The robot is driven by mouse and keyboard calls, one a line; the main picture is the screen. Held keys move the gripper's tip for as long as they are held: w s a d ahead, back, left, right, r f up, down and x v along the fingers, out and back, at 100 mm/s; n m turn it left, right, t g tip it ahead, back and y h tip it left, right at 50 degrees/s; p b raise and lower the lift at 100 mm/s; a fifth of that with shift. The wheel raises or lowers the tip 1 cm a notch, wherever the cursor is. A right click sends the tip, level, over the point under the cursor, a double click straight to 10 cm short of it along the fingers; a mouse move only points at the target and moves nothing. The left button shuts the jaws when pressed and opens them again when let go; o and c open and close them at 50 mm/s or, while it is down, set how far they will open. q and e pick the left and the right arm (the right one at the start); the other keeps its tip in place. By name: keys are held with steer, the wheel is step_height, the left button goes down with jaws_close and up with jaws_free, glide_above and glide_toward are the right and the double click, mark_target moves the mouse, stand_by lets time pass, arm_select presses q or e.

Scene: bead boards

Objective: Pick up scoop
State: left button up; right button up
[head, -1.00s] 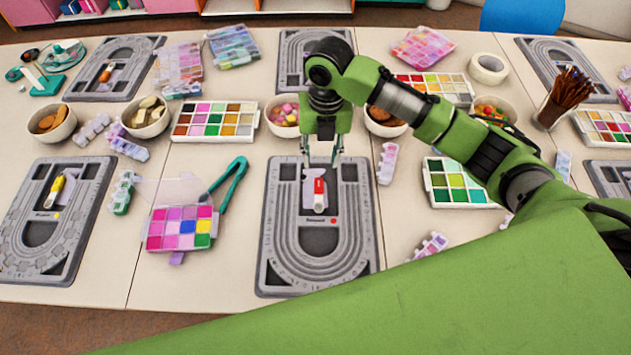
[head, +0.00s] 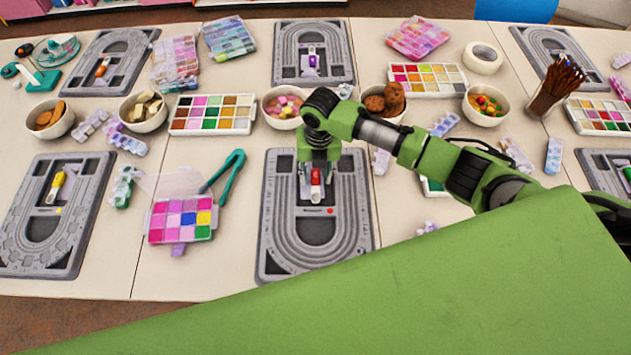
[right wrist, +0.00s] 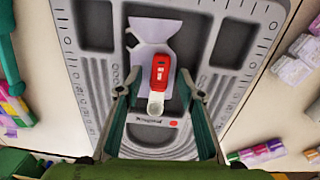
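A scoop (right wrist: 160,73) with a red handle and a pale clear bowl lies on a grey bead board (right wrist: 230,85), on a whitish, pale lilac piece (right wrist: 146,35). In the head view the scoop (head: 316,176) shows in the upper part of the middle board (head: 275,235), partly covered by my gripper. My right gripper (head: 317,198) is low over this board. In the right wrist view its fingers (right wrist: 158,93) are apart, one on each side of the scoop, with gaps between. Whether the fingertips touch the board cannot be told. My left gripper is not in view.
Bowls of beads (head: 284,108) and a paint-like bead tray (head: 214,115) stand behind the board. Teal tweezers (head: 229,170) and a pink bead box (head: 181,220) lie left of it. Other boards hold a yellow scoop (head: 56,186) and an orange one (head: 102,67).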

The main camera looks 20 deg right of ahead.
steer(key=c, duration=0.9)
steer(key=shift+c, duration=0.2)
steer(key=shift+r, duration=0.15)
